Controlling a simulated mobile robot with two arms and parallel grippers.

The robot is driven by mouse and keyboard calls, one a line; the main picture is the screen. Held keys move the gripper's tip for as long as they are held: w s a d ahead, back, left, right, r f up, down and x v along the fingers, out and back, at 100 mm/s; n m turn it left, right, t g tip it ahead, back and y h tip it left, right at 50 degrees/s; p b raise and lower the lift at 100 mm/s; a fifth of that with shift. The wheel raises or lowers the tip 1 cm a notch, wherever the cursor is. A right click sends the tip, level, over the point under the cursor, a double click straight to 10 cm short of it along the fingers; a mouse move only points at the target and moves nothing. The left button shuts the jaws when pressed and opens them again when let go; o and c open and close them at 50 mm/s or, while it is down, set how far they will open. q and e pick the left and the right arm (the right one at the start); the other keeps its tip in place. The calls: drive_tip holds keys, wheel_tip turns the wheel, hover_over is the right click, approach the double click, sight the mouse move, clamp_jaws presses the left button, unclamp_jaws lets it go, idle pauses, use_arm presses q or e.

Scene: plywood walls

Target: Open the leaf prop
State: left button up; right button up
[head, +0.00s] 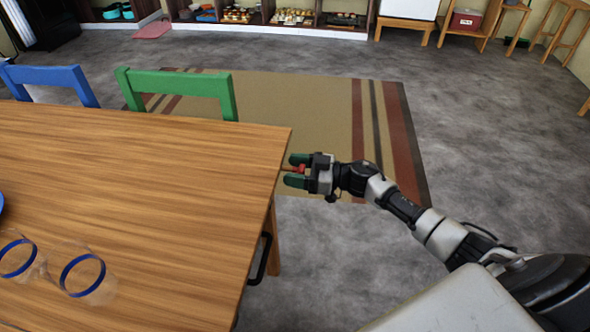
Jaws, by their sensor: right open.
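The wooden table (150,170) fills the left, its right edge nearest my right arm. My right gripper (293,170) is just off that edge, near the far right corner, its green-tipped fingers open and pointing left. A small red piece (300,168) shows between the fingers; I cannot tell whether it touches them or whether it belongs to the leaf prop. A black handle (261,258) is on the table's right side, below the top and nearer to me. The leaf prop is not clearly seen; the tabletop hides the underside. My left gripper is out of view.
Two clear glasses with blue rims, one here (83,275), are at the table's near left. A green chair (180,84) and a blue chair (50,78) stand at the far side. A striped rug (300,105) lies beyond. Grey floor right of the table is free.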

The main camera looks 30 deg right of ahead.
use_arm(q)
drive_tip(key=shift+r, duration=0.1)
use_arm(e)
clamp_jaws()
idle(0.3)
drive_tip(key=shift+a, duration=0.1)
